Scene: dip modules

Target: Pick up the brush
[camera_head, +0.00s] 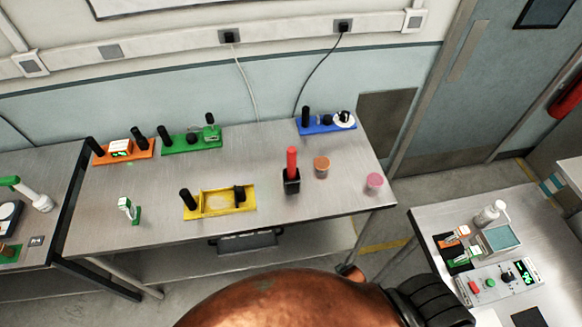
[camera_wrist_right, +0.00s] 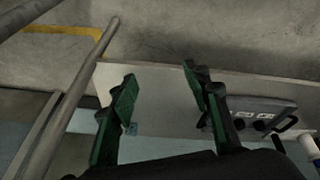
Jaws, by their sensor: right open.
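What looks like the brush (camera_head: 291,160) has a red handle and stands upright in a small black holder (camera_head: 291,186) on the metal table (camera_head: 330,196), right of the yellow module. Its bristles are hidden. My right gripper (camera_wrist_right: 160,74) shows in the right wrist view with its two dark green fingers spread apart and nothing between them. The brush is not in that view, and neither gripper shows in the head view.
Orange (camera_head: 105,158), green (camera_head: 175,146) and blue (camera_head: 318,130) modules stand along the table's back, with a yellow one (camera_head: 220,214) at the front. An orange jar (camera_head: 321,167) and a pink jar (camera_head: 374,183) stand right of the brush. A dark case (camera_wrist_right: 262,114) shows in the wrist view.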

